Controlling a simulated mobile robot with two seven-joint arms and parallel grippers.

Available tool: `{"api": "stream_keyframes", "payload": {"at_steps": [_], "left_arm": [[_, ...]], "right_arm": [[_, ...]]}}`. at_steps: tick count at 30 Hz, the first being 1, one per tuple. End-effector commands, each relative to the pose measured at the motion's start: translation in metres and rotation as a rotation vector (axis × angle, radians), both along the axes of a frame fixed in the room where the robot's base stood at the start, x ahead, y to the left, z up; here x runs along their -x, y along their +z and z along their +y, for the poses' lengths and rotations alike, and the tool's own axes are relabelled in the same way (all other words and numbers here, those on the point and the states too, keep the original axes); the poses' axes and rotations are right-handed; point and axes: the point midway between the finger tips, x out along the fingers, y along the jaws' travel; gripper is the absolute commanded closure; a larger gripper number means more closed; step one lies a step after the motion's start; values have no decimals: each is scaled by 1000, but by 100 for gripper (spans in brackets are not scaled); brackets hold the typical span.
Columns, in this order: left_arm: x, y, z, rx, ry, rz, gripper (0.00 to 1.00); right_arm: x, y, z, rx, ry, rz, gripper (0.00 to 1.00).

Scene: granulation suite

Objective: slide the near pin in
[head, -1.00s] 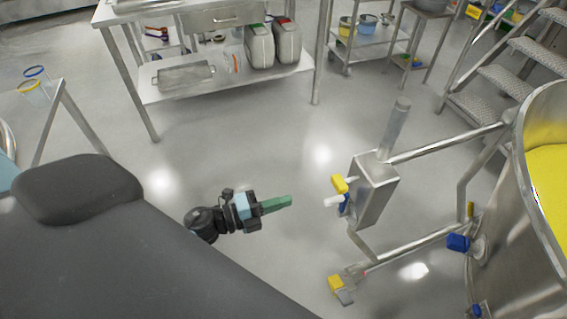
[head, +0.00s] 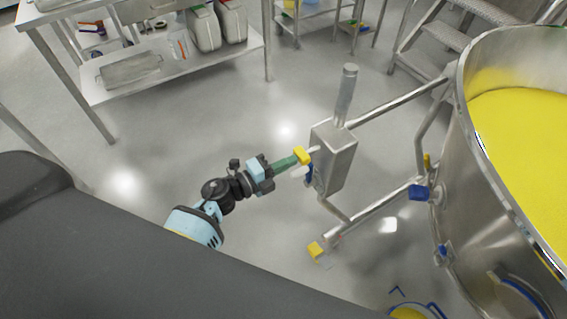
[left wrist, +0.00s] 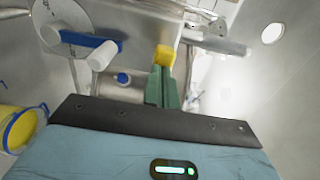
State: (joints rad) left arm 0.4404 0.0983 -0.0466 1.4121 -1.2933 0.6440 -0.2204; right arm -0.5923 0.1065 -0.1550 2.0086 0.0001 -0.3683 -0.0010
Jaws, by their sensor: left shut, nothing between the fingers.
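A pin with a yellow block head (head: 302,155) sticks out from the left side of a steel box (head: 334,158) on the frame of a round vessel. In the left wrist view the yellow head (left wrist: 164,57) is straight beyond my fingertips. My left gripper (head: 291,161) has its green fingers shut together and empty, with the tips at the yellow head. I cannot tell whether they touch it. In the left wrist view the closed fingers (left wrist: 162,88) hide part of what lies behind. My right gripper is not shown.
The steel vessel (head: 455,170) with yellow contents fills the right. A blue handle (left wrist: 92,42) and a white knob (left wrist: 103,55) are close left of my fingers in the left wrist view. A steel table (head: 180,65) stands at the back left. Floor between is clear.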

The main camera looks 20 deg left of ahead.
Motion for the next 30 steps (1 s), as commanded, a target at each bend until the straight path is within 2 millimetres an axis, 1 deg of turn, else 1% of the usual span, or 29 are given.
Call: {"api": "stream_keyframes", "payload": {"at_steps": [6, 12, 15, 26, 30], "left_arm": [[-2, 0, -2, 1, 0, -1, 100], [-20, -1, -15, 1, 0, 1, 100], [-25, -1, -20, 0, 1, 1, 100], [-26, 1, -20, 0, 1, -1, 100], [-25, 1, -15, 0, 0, -1, 100]], "right_arm": [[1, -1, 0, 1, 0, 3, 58], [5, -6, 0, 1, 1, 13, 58], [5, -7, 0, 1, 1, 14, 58], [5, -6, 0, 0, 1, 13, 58], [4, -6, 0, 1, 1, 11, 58]]}}
